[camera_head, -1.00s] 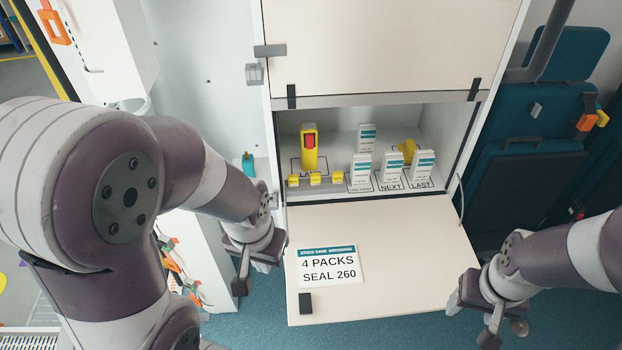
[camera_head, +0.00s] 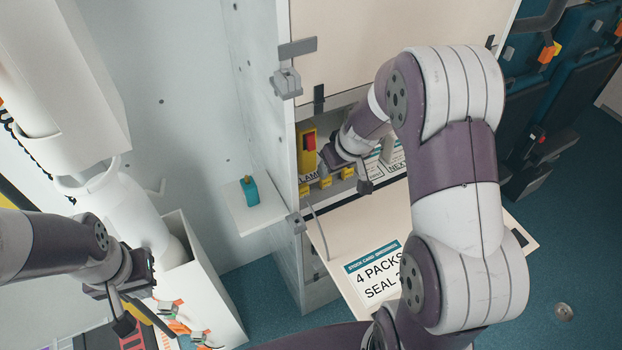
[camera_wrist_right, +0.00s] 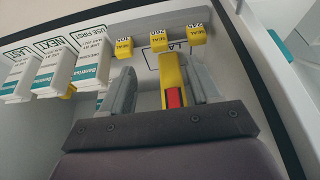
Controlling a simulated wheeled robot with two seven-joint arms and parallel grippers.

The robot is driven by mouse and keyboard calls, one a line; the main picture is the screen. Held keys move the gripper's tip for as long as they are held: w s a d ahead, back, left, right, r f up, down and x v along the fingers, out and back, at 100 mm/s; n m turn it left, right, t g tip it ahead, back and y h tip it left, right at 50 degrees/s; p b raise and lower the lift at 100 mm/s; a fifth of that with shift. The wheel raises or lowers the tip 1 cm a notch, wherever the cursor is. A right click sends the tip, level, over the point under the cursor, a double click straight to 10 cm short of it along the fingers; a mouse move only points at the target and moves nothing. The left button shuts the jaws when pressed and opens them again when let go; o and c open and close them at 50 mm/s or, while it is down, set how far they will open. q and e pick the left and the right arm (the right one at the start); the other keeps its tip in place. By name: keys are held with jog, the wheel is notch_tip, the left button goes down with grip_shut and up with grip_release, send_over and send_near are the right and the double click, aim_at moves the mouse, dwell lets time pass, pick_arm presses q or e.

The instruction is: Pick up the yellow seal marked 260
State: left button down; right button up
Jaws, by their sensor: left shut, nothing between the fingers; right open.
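Three small yellow seals sit in a row on the cabinet shelf. In the right wrist view the middle seal (camera_wrist_right: 159,41) seems to read 260; the left seal (camera_wrist_right: 123,47) and right seal (camera_wrist_right: 196,34) bear other, hard-to-read numbers. The row also shows small in the head view, partly behind my right gripper (camera_head: 346,178). In the wrist view my right gripper (camera_wrist_right: 160,80) is open, its fingertips just short of the row, apart from the seals. A yellow device with a red part (camera_wrist_right: 172,85) shows between its fingers. My left gripper (camera_head: 140,312) is shut and empty, lower left.
White packs (camera_wrist_right: 93,60) stand beside the seals behind USE FIRST, NEXT and LAST labels. The opened flap (camera_head: 335,225) carries a "4 PACKS SEAL" card (camera_head: 375,275). A teal object (camera_head: 249,191) stands on a side ledge. The cabinet side wall is close to the row.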

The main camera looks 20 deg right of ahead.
aim_at(328, 178)
jog(key=x, duration=0.5)
jog(key=shift+w+a+f+b, duration=0.2)
jog(key=shift+w+f+b, duration=0.05)
jog(key=shift+w+b, duration=0.1)
jog(key=x, duration=0.4)
jog(key=shift+d+f+b, duration=0.3)
jog(key=shift+f, duration=0.1)
jog(key=shift+w+f, duration=0.15)
jog(key=shift+w, duration=0.05)
pick_arm(q)
jog(key=shift+w+a+f, duration=0.1)
jog(key=shift+w+f, duration=0.05)
jog(key=shift+f, duration=0.35)
jog(key=shift+w+a+f, duration=0.1)
jog(key=shift+w+f, duration=0.05)
jog(key=shift+f, duration=0.35)
pick_arm(e)
jog(key=shift+a, duration=0.1)
jog(key=shift+c, duration=0.3)
jog(key=shift+s, duration=0.1)
jog(key=c, duration=1)
